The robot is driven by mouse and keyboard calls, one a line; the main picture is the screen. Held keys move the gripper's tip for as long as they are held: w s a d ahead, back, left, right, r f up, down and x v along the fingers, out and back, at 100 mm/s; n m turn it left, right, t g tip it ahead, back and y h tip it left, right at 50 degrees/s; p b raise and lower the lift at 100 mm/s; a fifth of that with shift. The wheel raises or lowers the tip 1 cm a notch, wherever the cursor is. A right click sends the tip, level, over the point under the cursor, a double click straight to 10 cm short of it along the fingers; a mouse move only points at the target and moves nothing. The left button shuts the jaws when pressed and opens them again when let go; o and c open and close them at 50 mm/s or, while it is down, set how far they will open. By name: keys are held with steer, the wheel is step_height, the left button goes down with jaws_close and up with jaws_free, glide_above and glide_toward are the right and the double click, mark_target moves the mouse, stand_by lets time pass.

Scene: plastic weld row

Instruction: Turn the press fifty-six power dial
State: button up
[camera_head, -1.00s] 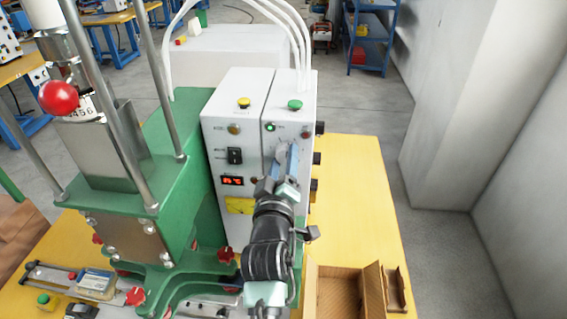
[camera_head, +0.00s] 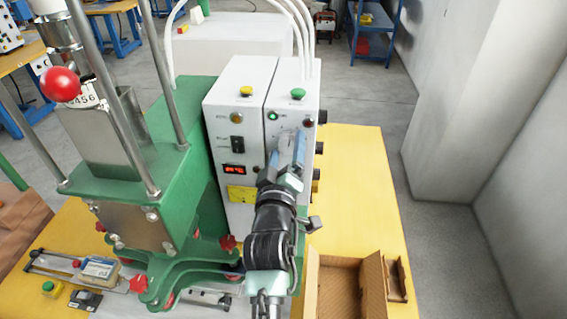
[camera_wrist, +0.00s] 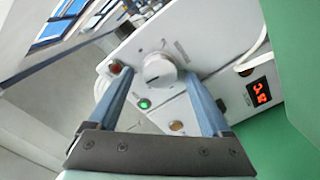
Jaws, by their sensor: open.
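The power dial is a round light-grey knob (camera_wrist: 159,69) on the white control box, seen in the wrist view. My gripper (camera_wrist: 158,80) is open, with one blue finger on each side of the dial; I cannot tell whether they touch it. The press (camera_head: 185,120) is green, with a red ball knob (camera_head: 61,84) and a partly covered number label.
A green button (camera_head: 298,94) and yellow button (camera_head: 246,91) stand on the box top. A lit green lamp (camera_wrist: 144,104) and a red lamp (camera_wrist: 114,68) flank the dial. A lit red display (camera_wrist: 260,92) is nearby. An open cardboard box (camera_head: 340,286) lies on the yellow table (camera_head: 365,190).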

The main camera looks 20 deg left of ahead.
steer(key=b+v, duration=0.2)
steer(key=v, duration=1)
steer(key=shift+s+d+b, duration=0.15)
steer(key=shift+s+b, duration=0.2)
steer(key=shift+s, duration=0.05)
